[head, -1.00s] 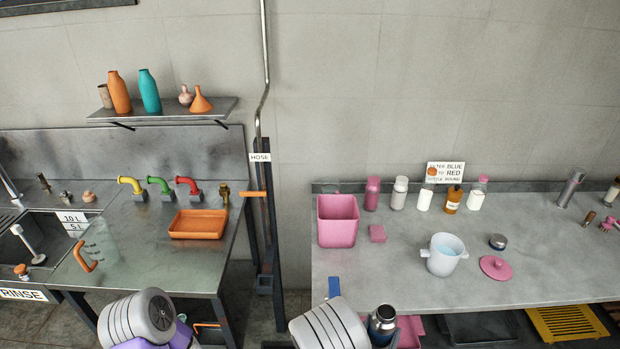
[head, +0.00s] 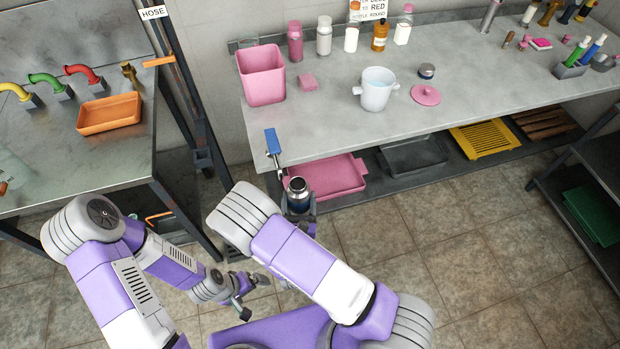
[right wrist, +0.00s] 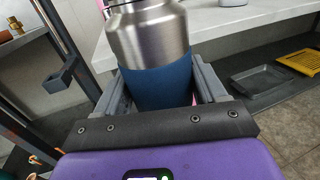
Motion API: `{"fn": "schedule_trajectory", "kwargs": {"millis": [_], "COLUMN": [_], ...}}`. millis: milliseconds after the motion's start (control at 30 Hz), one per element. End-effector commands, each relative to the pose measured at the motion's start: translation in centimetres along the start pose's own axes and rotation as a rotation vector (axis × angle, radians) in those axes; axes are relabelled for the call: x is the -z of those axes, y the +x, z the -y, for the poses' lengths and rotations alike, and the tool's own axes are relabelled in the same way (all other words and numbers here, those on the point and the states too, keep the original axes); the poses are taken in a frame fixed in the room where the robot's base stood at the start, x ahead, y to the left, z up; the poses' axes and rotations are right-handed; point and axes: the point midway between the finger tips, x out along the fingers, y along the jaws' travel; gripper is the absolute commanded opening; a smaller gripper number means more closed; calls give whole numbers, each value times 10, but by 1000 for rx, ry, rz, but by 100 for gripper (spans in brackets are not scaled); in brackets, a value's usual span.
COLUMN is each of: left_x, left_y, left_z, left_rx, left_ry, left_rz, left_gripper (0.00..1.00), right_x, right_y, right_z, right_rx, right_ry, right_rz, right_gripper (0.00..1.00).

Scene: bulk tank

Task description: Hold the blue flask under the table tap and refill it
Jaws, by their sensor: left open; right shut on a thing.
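The blue flask (head: 297,188) has a steel top with an open mouth and a blue band; in the right wrist view it fills the middle (right wrist: 160,75) and looks upright. My right gripper (head: 300,208) is shut on it, with a finger on each side in the right wrist view. The tap with a blue lever (head: 272,141) is at the front edge of the grey table (head: 330,115). The flask is below and right of it in the head view; I cannot tell whether the mouth is under the spout. My left gripper (head: 247,292) is open and empty, low over the floor.
A pink tray (head: 340,178) on the low shelf is just behind the flask. A pink bin (head: 262,75) and a white pot (head: 376,90) stand on the table. The steel bench (head: 90,165) and a dark post (head: 185,110) are at left.

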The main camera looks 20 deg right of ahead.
Motion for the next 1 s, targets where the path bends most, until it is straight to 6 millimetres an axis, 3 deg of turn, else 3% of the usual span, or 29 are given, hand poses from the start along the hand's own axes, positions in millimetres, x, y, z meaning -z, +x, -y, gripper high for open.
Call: {"fn": "schedule_trajectory", "kwargs": {"millis": [33, 100, 300, 567, 1000], "left_x": [1, 1, 2, 2, 2], "left_y": [17, 26, 41, 42, 44], "left_z": [6, 10, 15, 16, 16], "left_rx": [0, 0, 0, 0, 0], "left_ry": [0, 0, 0, 1, 0], "left_rz": [0, 0, 0, -1, -1], "left_gripper": [100, 100, 100, 100, 100], "right_x": [24, 40, 67, 71, 71], "right_y": [-5, -11, -23, -17, 31], "right_z": [-6, -13, -24, -30, -44], "right_rx": [-23, -48, -91, -99, -99], "right_ry": [-1, 0, 3, 7, 7], "right_rz": [0, 0, -3, -2, -2], "right_gripper": [27, 27, 27, 27, 27]}}
